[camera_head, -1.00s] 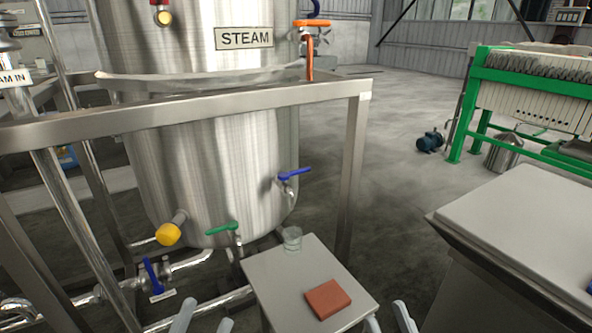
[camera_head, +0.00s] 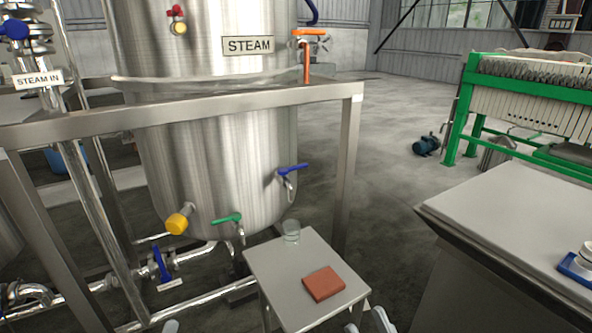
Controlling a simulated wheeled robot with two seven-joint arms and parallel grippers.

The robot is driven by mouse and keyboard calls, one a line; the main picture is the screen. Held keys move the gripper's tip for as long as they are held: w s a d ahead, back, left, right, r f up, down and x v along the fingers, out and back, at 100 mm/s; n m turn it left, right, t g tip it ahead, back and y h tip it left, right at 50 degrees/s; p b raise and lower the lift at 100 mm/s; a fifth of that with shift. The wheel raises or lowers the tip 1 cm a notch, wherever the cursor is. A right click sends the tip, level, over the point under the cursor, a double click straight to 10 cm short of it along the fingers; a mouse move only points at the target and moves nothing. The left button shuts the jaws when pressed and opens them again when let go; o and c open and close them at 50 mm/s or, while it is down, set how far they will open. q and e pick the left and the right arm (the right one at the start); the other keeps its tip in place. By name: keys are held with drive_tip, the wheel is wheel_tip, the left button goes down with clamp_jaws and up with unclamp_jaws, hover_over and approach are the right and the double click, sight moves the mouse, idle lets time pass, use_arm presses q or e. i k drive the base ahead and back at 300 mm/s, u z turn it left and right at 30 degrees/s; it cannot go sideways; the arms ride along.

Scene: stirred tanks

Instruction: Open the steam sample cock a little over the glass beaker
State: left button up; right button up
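The steel tank marked STEAM (camera_head: 248,46) carries a small cock with a blue lever (camera_head: 292,168) low on its right side, its spout pointing down. A second cock with a green lever (camera_head: 227,218) sits lower to the left. I cannot tell from labels which is the steam sample cock. The clear glass beaker (camera_head: 291,232) stands upright on a small table, below the blue-levered cock and apart from it. My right gripper (camera_head: 367,322) shows at the bottom edge, fingertips apart, empty. Only a tip of my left gripper (camera_head: 171,326) shows at the bottom; the remainder is out of frame.
The small grey table (camera_head: 275,262) also bears a folded red-brown cloth (camera_head: 323,284). A steel frame rail (camera_head: 200,108) crosses before the tank, with a post right of the cocks. A yellow-capped stub (camera_head: 179,221) juts out low left. A bench (camera_head: 520,215) stands at right.

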sight(296, 167)
drive_tip(key=u, duration=0.85)
drive_tip(key=i, duration=0.5)
